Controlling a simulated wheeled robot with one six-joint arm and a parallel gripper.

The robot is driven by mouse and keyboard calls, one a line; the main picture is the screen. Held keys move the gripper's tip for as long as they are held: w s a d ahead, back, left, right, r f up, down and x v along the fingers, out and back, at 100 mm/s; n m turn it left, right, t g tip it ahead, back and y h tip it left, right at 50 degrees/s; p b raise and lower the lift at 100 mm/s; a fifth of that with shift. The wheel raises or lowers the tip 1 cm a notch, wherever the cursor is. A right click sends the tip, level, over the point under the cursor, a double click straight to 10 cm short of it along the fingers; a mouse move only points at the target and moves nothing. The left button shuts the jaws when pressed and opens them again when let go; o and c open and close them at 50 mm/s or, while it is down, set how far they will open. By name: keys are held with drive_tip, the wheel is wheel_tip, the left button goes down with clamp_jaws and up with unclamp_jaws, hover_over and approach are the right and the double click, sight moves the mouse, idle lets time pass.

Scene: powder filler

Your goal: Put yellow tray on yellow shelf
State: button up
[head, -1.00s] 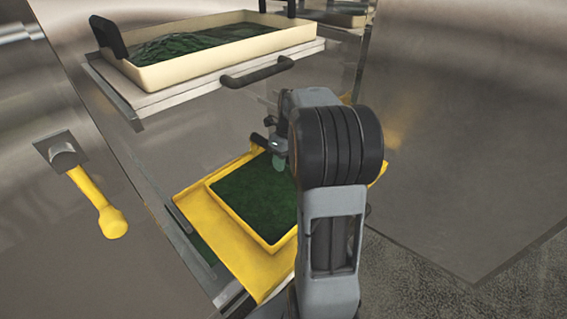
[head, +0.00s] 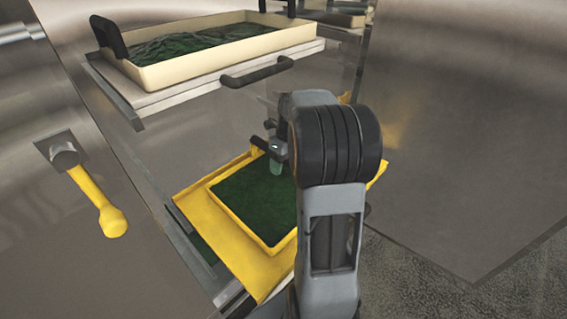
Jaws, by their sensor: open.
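The yellow tray (head: 240,228), filled with dark green powder, sits on the yellow shelf (head: 208,226), which juts from the metal machine. A dark handle on the tray's far side (head: 258,143) shows near my gripper. My gripper (head: 275,167) is at the tray's far part, close to that handle and over the green powder. It is open, with nothing seen between its fingers. My arm hides the right part of the tray and shelf. I cannot tell whether the gripper touches the tray.
Above, a cream tray (head: 215,50) of green powder stands on a white pulled-out shelf (head: 160,96) with a dark handle (head: 257,72). A yellow lever (head: 97,202) sticks out at the left. A metal panel (head: 455,130) stands at the right.

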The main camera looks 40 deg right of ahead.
wheel_tip(320, 180, up, 12)
drive_tip(key=d, duration=0.2)
drive_tip(key=shift+w+d, duration=0.2)
drive_tip(key=shift+w, duration=0.05)
idle(0.6)
drive_tip(key=s+a+f+n+t, duration=0.1)
drive_tip(key=s+a+f+n, duration=0.2)
drive_tip(key=a+n, duration=0.3)
drive_tip(key=s+a+f+n+t+h, duration=0.1)
drive_tip(key=s+a+f+n, duration=0.2)
drive_tip(key=n, duration=1.3)
drive_tip(key=s+a+f+n+t+h, duration=0.1)
drive_tip(key=s+a+f+n, duration=0.2)
drive_tip(key=a+n, duration=0.8)
drive_tip(key=shift+s+f, duration=0.2)
drive_tip(key=shift+s, duration=0.5)
drive_tip(key=shift+s+f, duration=0.2)
drive_tip(key=shift+s, duration=0.5)
drive_tip(key=shift+s+a+r+n+t, duration=0.1)
drive_tip(key=shift+s+r+n+t, duration=0.05)
drive_tip(key=shift+r+n+t, duration=0.3)
wheel_tip(320, 180, up, 2)
drive_tip(key=shift+s+r+t, duration=0.1)
drive_tip(key=shift+s+t, duration=0.05)
drive_tip(key=shift+t, duration=0.4)
drive_tip(key=shift+c, duration=0.4)
